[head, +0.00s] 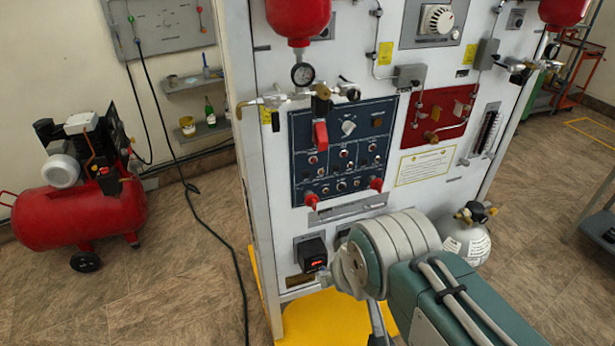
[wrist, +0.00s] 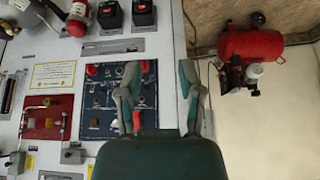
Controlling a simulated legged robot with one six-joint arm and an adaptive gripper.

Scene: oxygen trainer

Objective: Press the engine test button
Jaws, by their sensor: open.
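The white trainer panel (head: 270,150) stands in front of me. In the wrist view, which looks upside down, two such black boxes, one left (wrist: 110,14) and one right (wrist: 144,12), show near the top edge. No label is readable, so I cannot tell which control is the engine test button. My gripper (wrist: 160,72) is open and empty, its fingers spread before the panel's side edge, apart from the boxes in the picture.
A dark blue switch panel (head: 340,130) with red knobs and a red panel (head: 440,115) are above the boxes. A white cylinder (head: 466,240) stands right of my arm. A red compressor (head: 80,205) and a hanging black cable (head: 150,120) are left.

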